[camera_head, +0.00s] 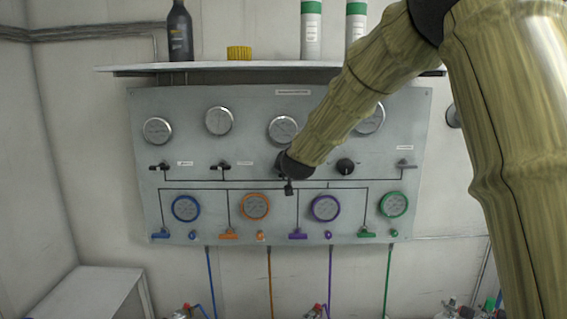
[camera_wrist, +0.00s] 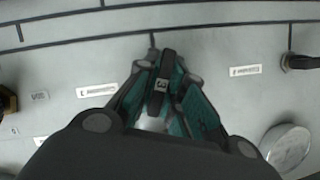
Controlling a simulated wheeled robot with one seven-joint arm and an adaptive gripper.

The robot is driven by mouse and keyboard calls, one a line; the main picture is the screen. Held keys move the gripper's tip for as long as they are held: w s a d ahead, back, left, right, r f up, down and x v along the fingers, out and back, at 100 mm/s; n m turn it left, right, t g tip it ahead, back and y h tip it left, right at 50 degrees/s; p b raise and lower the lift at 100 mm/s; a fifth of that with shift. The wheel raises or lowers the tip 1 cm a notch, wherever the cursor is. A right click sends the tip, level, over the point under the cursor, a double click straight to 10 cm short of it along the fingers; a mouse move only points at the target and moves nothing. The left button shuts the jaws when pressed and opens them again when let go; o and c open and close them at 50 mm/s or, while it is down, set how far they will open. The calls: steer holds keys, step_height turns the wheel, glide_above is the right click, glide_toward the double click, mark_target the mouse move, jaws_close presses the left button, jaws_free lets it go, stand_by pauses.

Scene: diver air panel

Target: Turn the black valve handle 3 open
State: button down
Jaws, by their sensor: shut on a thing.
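In the head view my gripper (camera_head: 289,187) is at the middle of the grey panel (camera_head: 270,105), below the third upper gauge (camera_head: 283,130). There my wrist hides most of the handle.
Two black handles (camera_head: 220,165) (camera_head: 159,166) lie to the left, a black knob (camera_head: 345,166) and a grey handle (camera_head: 404,164) to the right. Coloured handles and gauges, such as the purple gauge (camera_head: 325,208), sit below. A shelf (camera_head: 270,67) with bottles juts out above.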

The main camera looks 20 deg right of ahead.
steer(key=shift+f+n+h+p, duration=0.15)
steer(key=shift+n+h+p, duration=0.35)
steer(key=shift+n+p, duration=0.2)
steer(key=shift+f, duration=0.1)
steer(key=c, duration=1.5)
jaws_free()
steer(key=v, duration=1.2)
steer(key=shift+w+a+r, duration=0.1)
steer(key=shift+a+r, duration=0.05)
steer(key=shift+r, duration=0.1)
